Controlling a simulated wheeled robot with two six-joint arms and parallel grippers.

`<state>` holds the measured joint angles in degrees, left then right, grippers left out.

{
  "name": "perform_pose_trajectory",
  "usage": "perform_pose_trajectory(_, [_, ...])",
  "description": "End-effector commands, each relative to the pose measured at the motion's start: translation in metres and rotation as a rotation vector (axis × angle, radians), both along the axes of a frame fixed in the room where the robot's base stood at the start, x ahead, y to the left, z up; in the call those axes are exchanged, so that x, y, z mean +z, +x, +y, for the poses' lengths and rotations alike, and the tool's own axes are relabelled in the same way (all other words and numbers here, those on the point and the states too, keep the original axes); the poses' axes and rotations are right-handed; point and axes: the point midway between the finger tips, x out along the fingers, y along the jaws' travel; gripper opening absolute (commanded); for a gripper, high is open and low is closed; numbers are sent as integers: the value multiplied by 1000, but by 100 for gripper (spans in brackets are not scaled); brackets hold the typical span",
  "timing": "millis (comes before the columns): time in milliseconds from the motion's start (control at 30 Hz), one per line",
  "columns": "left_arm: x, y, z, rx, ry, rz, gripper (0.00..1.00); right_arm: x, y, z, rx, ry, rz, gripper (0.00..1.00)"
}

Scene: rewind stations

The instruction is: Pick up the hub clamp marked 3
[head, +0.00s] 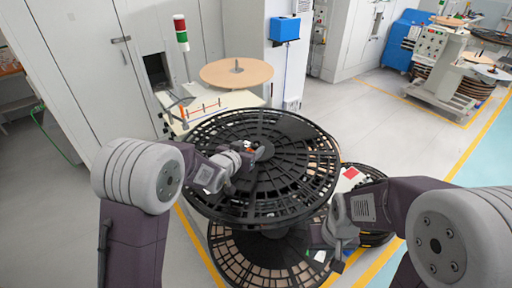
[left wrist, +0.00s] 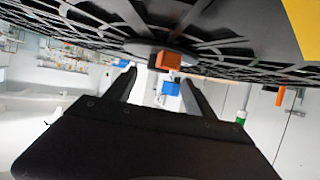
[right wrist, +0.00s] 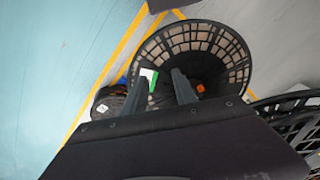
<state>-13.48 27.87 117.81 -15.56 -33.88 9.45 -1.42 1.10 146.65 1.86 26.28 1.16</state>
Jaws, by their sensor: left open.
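A small orange block (left wrist: 168,60), possibly a hub clamp, sits at the hub of the large black spoked reel (left wrist: 90,38) in the left wrist view. I can read no number on it. My left gripper (left wrist: 158,82) is open and empty, its fingers on either side of the block's line and apart from it. In the head view my left gripper (head: 258,153) is by the hub of the upper reel (head: 300,185). My right gripper (right wrist: 158,75) has its fingers apart, over a lower reel (right wrist: 235,50). Another orange piece (right wrist: 200,88) shows inside that reel.
A table with a tan disc (head: 236,72) and a red-green signal light (head: 181,33) stand behind the reel. A blue box (head: 285,29) hangs on a cabinet. A white and green card (right wrist: 148,75) lies beyond my right fingers. Open floor lies to the right.

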Motion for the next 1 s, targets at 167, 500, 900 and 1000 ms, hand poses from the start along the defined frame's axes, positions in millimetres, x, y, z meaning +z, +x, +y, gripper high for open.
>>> perform_pose_trajectory(167, [-2, 10, -6, -1, 1, 2, 63, 12, 0, 0, 0, 0, 0, 34])
perform_pose_trajectory(500, [-21, 43, -22, 0, 1, 0, 63, 28, 0, 0, 0, 0, 0, 34])
perform_pose_trajectory(900, [-21, 43, -22, 0, 0, 0, 0, 27, 0, 0, 0, 0, 1, 34])
perform_pose_trajectory(1000, [-20, 43, -22, 0, 0, -3, 0, 27, 0, 0, 0, 0, 0, 34])
